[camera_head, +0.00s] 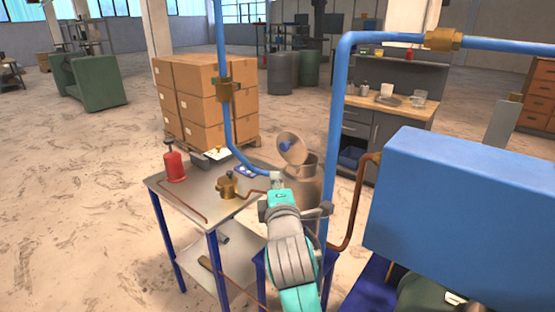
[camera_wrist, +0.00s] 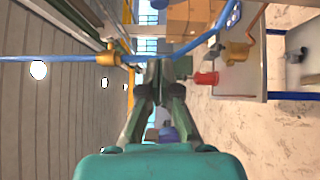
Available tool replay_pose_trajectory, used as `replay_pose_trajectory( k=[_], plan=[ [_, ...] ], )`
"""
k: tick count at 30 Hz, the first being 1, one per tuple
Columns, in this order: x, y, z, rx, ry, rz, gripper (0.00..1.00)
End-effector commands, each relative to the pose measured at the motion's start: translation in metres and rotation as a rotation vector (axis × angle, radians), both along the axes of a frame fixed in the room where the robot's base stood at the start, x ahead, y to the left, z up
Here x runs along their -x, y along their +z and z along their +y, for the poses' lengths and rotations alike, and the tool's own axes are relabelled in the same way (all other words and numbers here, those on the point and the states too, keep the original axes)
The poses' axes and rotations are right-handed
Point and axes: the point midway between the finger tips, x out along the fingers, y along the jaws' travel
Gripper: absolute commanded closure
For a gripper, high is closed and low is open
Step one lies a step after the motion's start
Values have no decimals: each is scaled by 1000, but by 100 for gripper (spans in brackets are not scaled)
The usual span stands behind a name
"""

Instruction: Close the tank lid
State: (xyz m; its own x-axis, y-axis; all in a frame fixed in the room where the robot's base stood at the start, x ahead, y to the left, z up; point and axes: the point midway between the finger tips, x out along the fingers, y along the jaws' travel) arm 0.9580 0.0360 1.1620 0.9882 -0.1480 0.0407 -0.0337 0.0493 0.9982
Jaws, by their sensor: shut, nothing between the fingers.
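The tank (camera_head: 306,186) is a brownish metal cylinder behind my arm in the camera_head view, its lower part partly hidden by the arm and a blue pipe. Its round lid (camera_head: 296,157) stands open, tilted up at the tank's back left, with a blue knob (camera_head: 286,147) on its face. My gripper (camera_head: 277,176) is in front and to the left of the tank, below the lid in the picture. Contact with the lid does not show. In the camera_wrist view, the fingers of my gripper (camera_wrist: 158,70) come together with nothing visible between them. A small bluish-purple shape (camera_wrist: 168,133) there is too unclear to name.
Blue pipes (camera_head: 339,110) run close to the tank and my arm. A metal table (camera_head: 185,205) on the left holds a red bottle (camera_head: 174,164) and a brass valve (camera_head: 228,187). A large blue box (camera_head: 460,200) stands at right. Stacked cartons (camera_head: 205,100) stand behind.

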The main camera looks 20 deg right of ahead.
Motion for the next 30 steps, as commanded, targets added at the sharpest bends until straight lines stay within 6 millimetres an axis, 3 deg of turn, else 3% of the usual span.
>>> replay_pose_trajectory(
  k=[5, 18, 24, 30],
  plan=[
    [-18, 1, -3, 0, 0, -1, 100],
    [-98, 5, -15, -1, 0, -1, 100],
    [-113, 5, -38, -1, -2, 0, 100],
    [-120, 7, -46, -2, 1, -1, 100]
  ],
)
